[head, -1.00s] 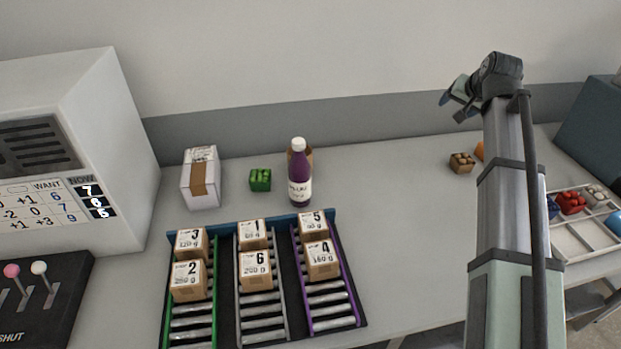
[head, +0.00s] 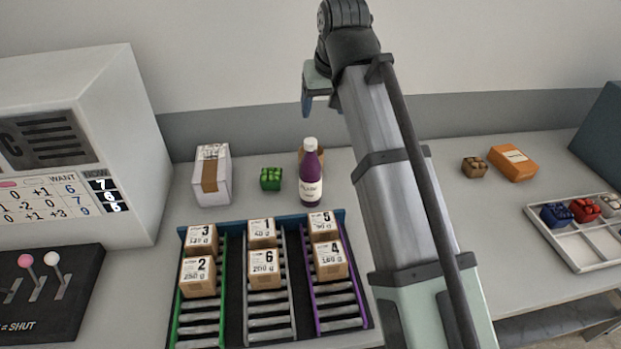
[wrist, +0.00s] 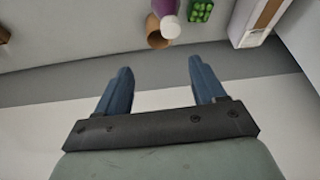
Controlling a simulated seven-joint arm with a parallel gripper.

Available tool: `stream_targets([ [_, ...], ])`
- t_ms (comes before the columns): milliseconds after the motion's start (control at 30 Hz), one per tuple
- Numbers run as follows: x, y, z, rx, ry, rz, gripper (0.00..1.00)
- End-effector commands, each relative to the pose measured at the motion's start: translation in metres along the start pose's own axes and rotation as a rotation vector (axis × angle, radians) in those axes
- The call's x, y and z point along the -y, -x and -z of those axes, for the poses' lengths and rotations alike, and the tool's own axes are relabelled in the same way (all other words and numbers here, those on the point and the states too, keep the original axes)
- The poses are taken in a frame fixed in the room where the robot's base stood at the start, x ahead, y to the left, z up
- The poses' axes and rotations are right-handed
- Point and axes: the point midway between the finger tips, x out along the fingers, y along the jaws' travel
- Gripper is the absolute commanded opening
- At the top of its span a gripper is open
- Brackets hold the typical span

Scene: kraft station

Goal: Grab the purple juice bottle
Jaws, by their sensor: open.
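The purple juice bottle (head: 311,172) stands upright on the table behind the roller racks, with a white cap and a white label. In the wrist view its white cap (wrist: 170,27) shows at the top edge, ahead of my fingers, and most of the bottle is cut off. My gripper (wrist: 155,75) is open and empty, with two blue fingers spread apart. In the head view my gripper (head: 307,105) is above the bottle and a little behind it, apart from it. The arm hides part of the gripper there.
A brown round object (wrist: 157,35) stands close behind the bottle. A green block (head: 270,179) and a white carton (head: 212,176) stand to its left. Roller racks with several numbered boxes (head: 265,262) lie in front. An orange box (head: 512,162) and a tray (head: 572,243) are at right.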

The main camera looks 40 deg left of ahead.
Motion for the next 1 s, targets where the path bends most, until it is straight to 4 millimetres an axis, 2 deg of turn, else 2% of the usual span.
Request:
stream_targets([
  [100, 0.017, 0.006, -0.005, 0.013, 0.032, 0.002, 0.69],
  [267, 0.022, 0.001, -0.008, 0.020, 0.043, 0.003, 0.69],
  [700, 0.021, -0.061, -0.010, 0.020, 0.042, 0.003, 0.69],
  [1000, 0.021, -0.079, -0.010, 0.018, 0.042, 0.003, 0.69],
])
